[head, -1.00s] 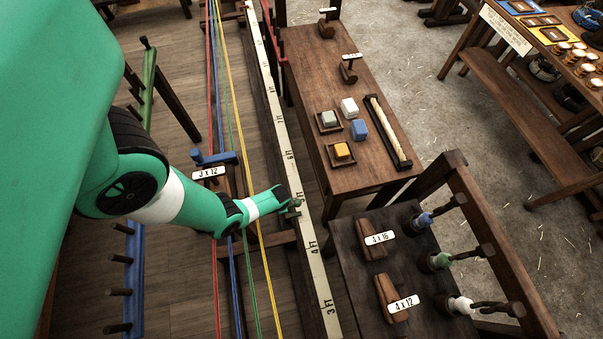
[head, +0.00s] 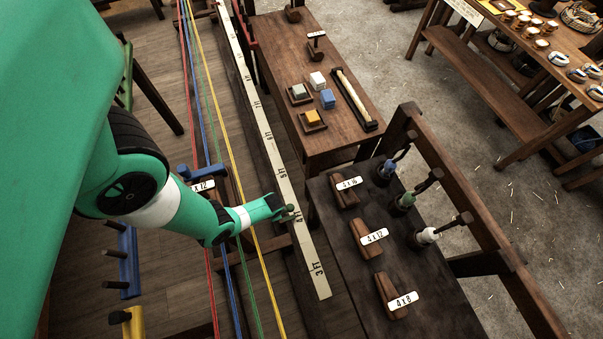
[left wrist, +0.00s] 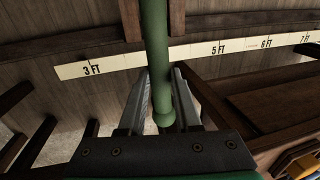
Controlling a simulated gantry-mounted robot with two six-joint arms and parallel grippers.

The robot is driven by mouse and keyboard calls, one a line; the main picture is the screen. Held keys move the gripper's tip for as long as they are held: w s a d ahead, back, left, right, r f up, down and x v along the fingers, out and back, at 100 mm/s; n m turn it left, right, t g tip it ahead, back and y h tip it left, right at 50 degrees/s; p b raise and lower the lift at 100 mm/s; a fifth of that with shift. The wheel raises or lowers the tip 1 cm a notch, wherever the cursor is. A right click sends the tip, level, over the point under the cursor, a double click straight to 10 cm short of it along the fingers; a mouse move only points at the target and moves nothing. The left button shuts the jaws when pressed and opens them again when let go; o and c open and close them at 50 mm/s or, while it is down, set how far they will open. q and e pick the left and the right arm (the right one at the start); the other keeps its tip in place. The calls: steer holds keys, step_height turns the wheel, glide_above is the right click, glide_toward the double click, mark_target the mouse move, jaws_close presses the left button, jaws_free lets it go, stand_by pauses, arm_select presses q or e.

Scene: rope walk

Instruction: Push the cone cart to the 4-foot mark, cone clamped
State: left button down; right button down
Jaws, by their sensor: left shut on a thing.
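My left gripper (head: 284,211) is shut on a green rod-like handle (left wrist: 155,60), which runs between its fingers in the left wrist view. The handle's small green end (head: 290,208) lies over the white foot scale (head: 265,130), beside the 4 FT mark (head: 298,217). In the left wrist view the handle covers the scale between 3 FT and 5 FT. A blue clamp-like piece (head: 184,171) and a label ending in "x 12" (head: 204,186) show behind my arm, on what looks like the cone cart. My arm hides much of the cart; I cannot tell whether the cone is clamped.
Red, blue, green and yellow strands (head: 243,185) run lengthwise under my left arm. A dark table (head: 330,250) at right holds labelled wooden pieces and bobbins. A brown bench (head: 350,140) holds small blocks. A blue pegged rack (head: 128,260) stands at left.

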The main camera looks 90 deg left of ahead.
arm_select(q)
steer(key=shift+d, duration=0.1)
steer(key=c, duration=0.6)
jaws_free()
steer(key=r+p, duration=0.3)
steer(key=d+r+p, duration=0.1)
steer(key=r+p, duration=0.1)
steer(key=r, duration=0.2)
steer(key=d+r+p, duration=0.1)
steer(key=r+p, duration=0.2)
steer(key=r, duration=0.1)
steer(key=shift+w+d+r+p, duration=0.1)
steer(key=shift+w+r+p, duration=0.05)
steer(key=shift+w+p, duration=0.2)
